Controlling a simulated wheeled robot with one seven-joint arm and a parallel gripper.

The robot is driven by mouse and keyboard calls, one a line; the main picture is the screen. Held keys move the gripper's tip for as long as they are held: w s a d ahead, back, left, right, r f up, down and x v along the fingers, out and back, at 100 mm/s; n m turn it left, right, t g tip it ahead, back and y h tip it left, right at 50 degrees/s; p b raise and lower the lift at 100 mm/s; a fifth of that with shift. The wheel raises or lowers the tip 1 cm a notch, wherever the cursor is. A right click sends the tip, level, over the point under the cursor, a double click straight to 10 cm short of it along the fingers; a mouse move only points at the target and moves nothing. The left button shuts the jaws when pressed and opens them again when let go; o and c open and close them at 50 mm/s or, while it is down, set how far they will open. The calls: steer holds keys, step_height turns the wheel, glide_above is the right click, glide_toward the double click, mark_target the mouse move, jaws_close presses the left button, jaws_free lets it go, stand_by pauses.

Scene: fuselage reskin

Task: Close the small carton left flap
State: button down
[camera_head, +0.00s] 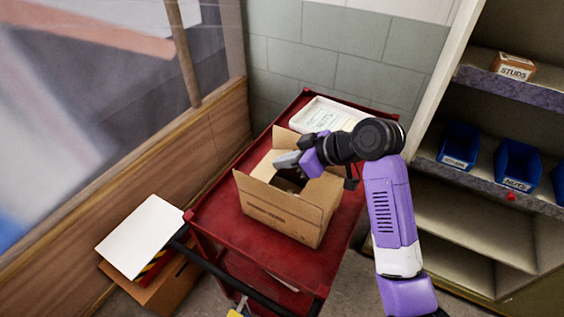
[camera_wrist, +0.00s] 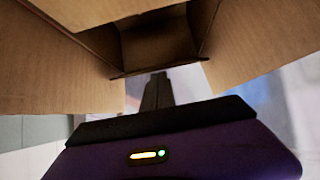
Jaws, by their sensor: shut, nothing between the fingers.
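The small carton (camera_head: 276,216) stands upright on the red cart, its top at least partly open with a dark gap showing. A raised flap (camera_head: 323,188) shows at its right side, and another light flap (camera_head: 262,166) shows at its left. My gripper (camera_head: 286,160) is over the carton's top near the left side, with its fingers shut and empty. In the wrist view the shut fingers (camera_wrist: 157,88) point toward the carton's opening (camera_wrist: 160,45), with cardboard flaps (camera_wrist: 255,45) on both sides. I cannot tell whether the fingers touch the cardboard.
The red cart (camera_head: 215,215) has a white tray (camera_head: 325,115) marked NUTS behind the carton. A shelf (camera_head: 470,185) with blue bins (camera_head: 460,142) stands at right. A window wall is at left. A box with a white panel (camera_head: 142,235) sits on the floor at lower left.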

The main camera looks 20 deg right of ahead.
steer(key=f+b, duration=0.1)
steer(key=t+b, duration=0.1)
steer(key=f+y+b, duration=0.1)
steer(key=b, duration=0.1)
steer(key=shift+s+d+f+t, duration=0.3)
steer(key=shift+s+d, duration=0.05)
steer(key=shift+s, duration=0.05)
steer(key=b, duration=0.2)
steer(key=f+t+y+b, duration=0.1)
steer(key=b, duration=0.1)
steer(key=shift+s+d+f+t, duration=0.15)
steer(key=shift+s+d+t, duration=0.05)
steer(key=shift+s+t, duration=0.1)
steer(key=shift+f, duration=0.1)
steer(key=shift+s+f+b, duration=0.15)
steer(key=shift+f+b, duration=0.2)
steer(key=shift+b, duration=0.05)
steer(key=shift+r, duration=0.1)
